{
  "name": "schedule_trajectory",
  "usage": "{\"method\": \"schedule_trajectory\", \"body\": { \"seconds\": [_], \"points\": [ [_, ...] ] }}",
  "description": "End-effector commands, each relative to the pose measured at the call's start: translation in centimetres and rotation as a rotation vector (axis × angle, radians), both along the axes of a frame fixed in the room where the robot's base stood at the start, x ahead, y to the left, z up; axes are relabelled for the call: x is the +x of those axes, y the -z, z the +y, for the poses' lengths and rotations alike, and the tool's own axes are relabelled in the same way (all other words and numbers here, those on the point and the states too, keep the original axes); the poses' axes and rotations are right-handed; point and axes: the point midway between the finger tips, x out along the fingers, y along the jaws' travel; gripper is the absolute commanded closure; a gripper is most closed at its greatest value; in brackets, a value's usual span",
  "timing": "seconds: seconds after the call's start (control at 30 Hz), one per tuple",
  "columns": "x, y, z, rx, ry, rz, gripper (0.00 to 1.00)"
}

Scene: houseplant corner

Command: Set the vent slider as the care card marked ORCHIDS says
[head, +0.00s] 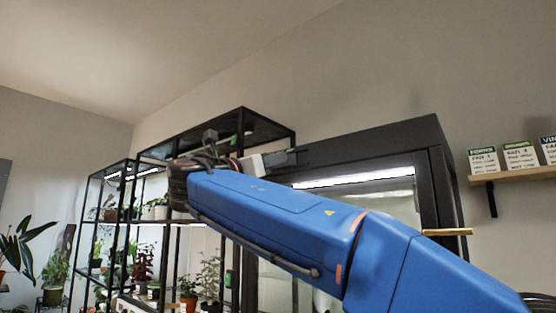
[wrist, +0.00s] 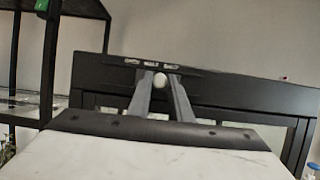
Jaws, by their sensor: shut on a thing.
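The vent slider's pale round knob (wrist: 160,80) is between my fingertips on the black top bar of the cabinet (wrist: 225,88) in the wrist view. My gripper (head: 296,153) is shut on it. A row of small white labels (wrist: 150,64) runs above the knob; their words are too blurred to read surely. In the head view the knob is hidden by my gripper. The care cards stand on a wooden shelf at right: one headed FERNS (head: 483,161), a green-headed card (head: 520,155) whose heading is too small to read, and a blue-headed one (head: 549,149) cut by the frame edge.
The black cabinet (head: 437,165) with a lit strip stands behind my arm. Black open shelving (head: 243,122) with several potted plants is to its left. The wooden card shelf (head: 515,176) juts from the wall at right. The space above the cabinet is clear.

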Motion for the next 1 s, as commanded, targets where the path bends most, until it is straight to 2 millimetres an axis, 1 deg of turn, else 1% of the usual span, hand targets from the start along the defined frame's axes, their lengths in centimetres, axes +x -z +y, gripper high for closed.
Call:
{"method": "schedule_trajectory", "body": {
  "seconds": [0.03, 0.13, 0.43, 0.47, 0.5, 0.53, 0.83, 1.0],
  "points": [
    [0.4, 0.1, 0.6, -0.002, -0.001, 0.000, 1.00],
    [0.9, 0.0, 1.2, -0.001, 0.000, 0.000, 1.00],
    [1.1, 0.0, 1.4, 0.000, 0.000, 0.000, 1.00],
    [1.0, 0.0, 1.4, 0.000, 0.000, 0.000, 0.79],
    [1.0, 0.0, 1.4, 0.000, 0.000, 0.000, 0.70],
    [1.0, 0.0, 1.4, 0.000, 0.000, 0.000, 0.64],
    [1.0, 0.1, 1.4, 0.000, 0.000, 0.000, 0.64],
    [0.1, 0.5, 2.2, -0.001, -0.003, 0.001, 0.64]
  ]
}}
